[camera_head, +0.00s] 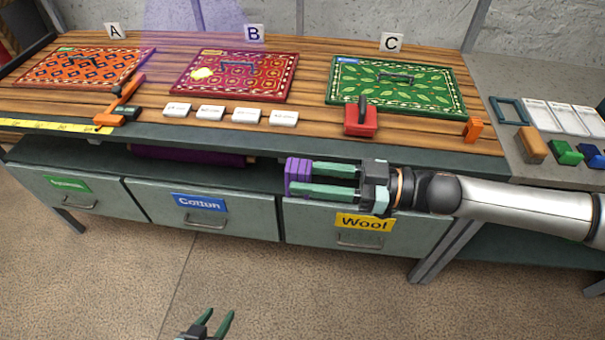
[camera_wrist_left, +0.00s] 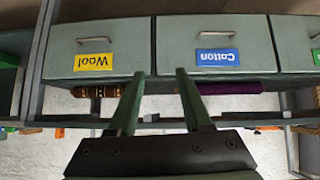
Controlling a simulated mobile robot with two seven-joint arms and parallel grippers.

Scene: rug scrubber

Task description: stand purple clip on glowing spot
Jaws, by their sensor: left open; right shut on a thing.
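The purple clip (camera_head: 297,177) is a small ribbed block at the fingertips of my right gripper (camera_head: 318,180), which is shut on it. The right gripper points left and appears in front of the drawers, below the tabletop edge in the head view. My left gripper (camera_head: 217,320) is open and empty, low over the floor. In the left wrist view its open fingers (camera_wrist_left: 160,78) point at the drawers. A translucent purple glow (camera_head: 190,16) shows at the back between signs A and B.
Orange rug A (camera_head: 60,75), red rug B (camera_head: 265,94) and green rug C (camera_head: 440,97) lie on the wooden table. A red block with a handle (camera_head: 361,121), an orange tool (camera_head: 118,103), several white labelled tiles (camera_head: 246,115) and a yellow tape (camera_head: 55,125) sit along its front.

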